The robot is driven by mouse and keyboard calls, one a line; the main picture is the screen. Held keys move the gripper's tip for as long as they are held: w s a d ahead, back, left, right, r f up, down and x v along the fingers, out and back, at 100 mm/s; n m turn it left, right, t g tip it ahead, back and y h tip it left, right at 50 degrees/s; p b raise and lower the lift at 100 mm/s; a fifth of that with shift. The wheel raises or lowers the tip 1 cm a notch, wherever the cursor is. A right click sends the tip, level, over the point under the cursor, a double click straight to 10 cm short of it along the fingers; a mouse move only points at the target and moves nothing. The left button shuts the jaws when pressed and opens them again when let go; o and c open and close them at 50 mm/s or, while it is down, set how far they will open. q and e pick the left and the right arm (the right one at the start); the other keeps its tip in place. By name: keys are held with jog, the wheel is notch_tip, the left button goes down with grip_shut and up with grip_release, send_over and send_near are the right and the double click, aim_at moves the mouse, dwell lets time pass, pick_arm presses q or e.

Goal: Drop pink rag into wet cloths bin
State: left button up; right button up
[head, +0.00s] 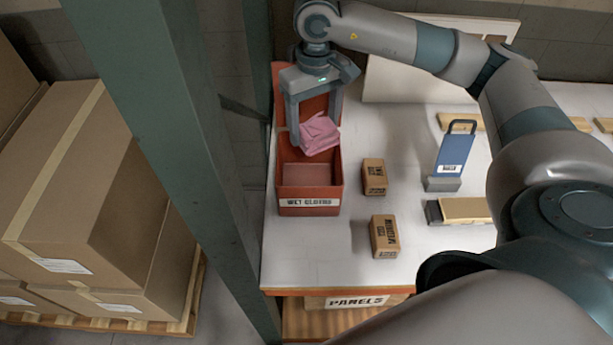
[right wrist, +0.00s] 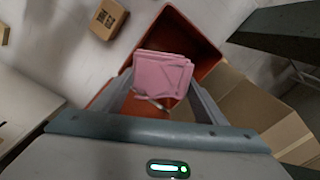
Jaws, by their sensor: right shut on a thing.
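The pink rag (head: 319,134) is folded and hangs in my right gripper (head: 318,138), which is shut on it. The wet cloths bin (head: 309,201) is an orange-red open box with a "WET CLOTHS" label on its front, standing at the left edge of the white table. The rag is over the bin's opening, toward its back part. In the right wrist view the rag (right wrist: 163,75) sits between the fingers with the bin (right wrist: 187,35) behind it. My left gripper is not in view.
Two small brown boxes (head: 374,177) (head: 384,237) stand right of the bin. A blue scraper-like tool (head: 453,157) stands farther right. A green post (head: 195,150) rises just left of the table, with stacked cartons (head: 90,200) beyond it. A white panel leans at the back.

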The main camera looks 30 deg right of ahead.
jog(key=shift+f+b, duration=0.3)
jog(key=shift+f, duration=2.45)
jog(key=o, duration=1.2)
jog(key=shift+r, duration=0.15)
jog(key=shift+w+r+b, duration=0.1)
jog(key=shift+r+b, duration=0.25)
jog(key=shift+r, duration=0.15)
notch_tip(320, 180, up, 14)
jog(key=b, duration=0.3)
jog(key=shift+a+b, duration=0.1)
jog(key=shift+b, duration=0.25)
jog(key=shift+r, duration=1.05)
